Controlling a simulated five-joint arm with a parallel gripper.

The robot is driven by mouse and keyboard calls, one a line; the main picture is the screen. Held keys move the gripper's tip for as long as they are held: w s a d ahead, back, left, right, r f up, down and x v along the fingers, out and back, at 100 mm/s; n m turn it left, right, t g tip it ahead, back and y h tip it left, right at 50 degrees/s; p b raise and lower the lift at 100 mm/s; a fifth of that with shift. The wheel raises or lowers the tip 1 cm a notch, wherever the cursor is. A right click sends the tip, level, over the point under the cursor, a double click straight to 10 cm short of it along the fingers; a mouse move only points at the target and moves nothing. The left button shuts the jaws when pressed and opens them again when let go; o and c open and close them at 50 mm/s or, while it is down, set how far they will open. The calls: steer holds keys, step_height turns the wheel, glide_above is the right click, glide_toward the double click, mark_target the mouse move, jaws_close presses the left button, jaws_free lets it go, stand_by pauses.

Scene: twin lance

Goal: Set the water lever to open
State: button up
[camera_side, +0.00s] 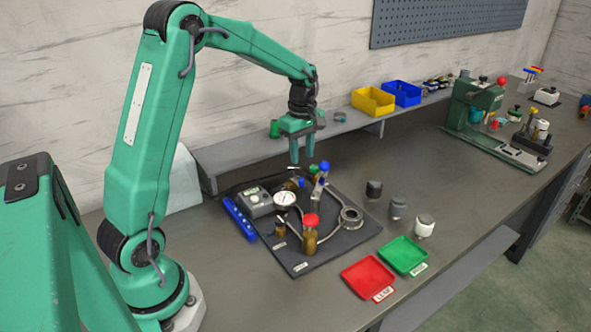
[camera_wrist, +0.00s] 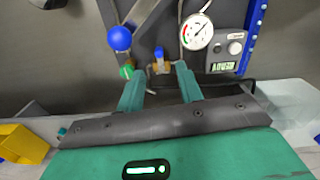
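A brass valve with a small blue handle (camera_side: 300,182) sits at the back of the dark fixture board (camera_side: 297,267). In the wrist view this blue handle (camera_wrist: 159,54) shows just beyond and between the fingertips. Beside it is a blue ball knob (camera_side: 324,166) on a grey arm; the knob also shows in the wrist view (camera_wrist: 119,38). I cannot tell from any label which one is the water lever. My gripper (camera_side: 302,160) is open, pointing down above the back of the board. In the wrist view its fingers (camera_wrist: 156,70) are apart with nothing held.
A gauge (camera_side: 285,198), a grey meter box (camera_side: 255,201) and a red-topped brass part (camera_side: 311,222) crowd the board. Red (camera_side: 368,279) and green (camera_side: 404,254) trays lie in front. A raised shelf (camera_side: 235,157) runs behind.

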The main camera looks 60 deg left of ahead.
mark_target(297, 180)
steer(key=shift+w+a+f+n, duration=0.25)
steer(key=shift+a+f+n, duration=0.1)
steer(key=shift+f, duration=0.2)
steer(key=shift+f, duration=3.85)
steer(key=shift+c, duration=0.3)
jaws_close()
